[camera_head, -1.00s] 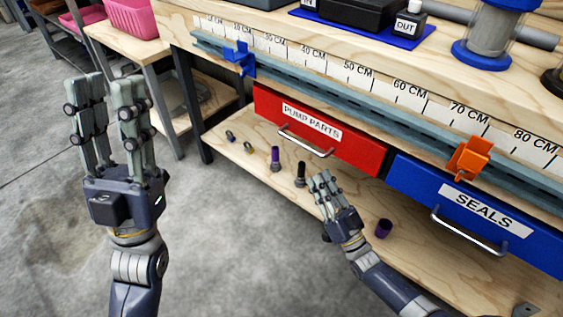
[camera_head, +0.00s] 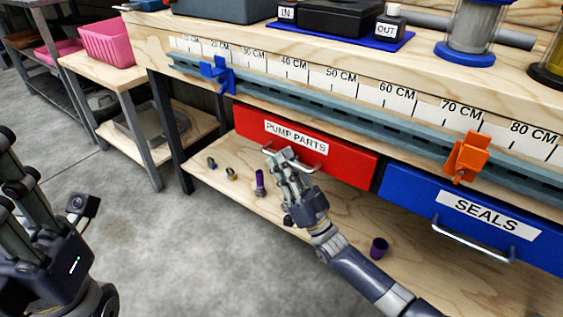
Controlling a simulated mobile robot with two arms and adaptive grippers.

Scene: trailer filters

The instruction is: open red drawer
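The red drawer (camera_head: 345,163), labelled PUMP PARTS, sits under the workbench top and looks closed. Its metal handle (camera_head: 312,168) runs along the lower front. My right gripper (camera_head: 283,158) has its fingertips at the handle and covers its middle part. I cannot tell whether the fingers touch or enclose the handle. My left gripper (camera_head: 12,170) is partly cut off at the left edge, well away from the drawer. Whether its fingers are apart is unclear.
The blue drawer (camera_head: 400,196), labelled SEALS, is to the right. A ruler rail with a blue clamp (camera_head: 219,74) and an orange clamp (camera_head: 466,157) runs above the drawers.

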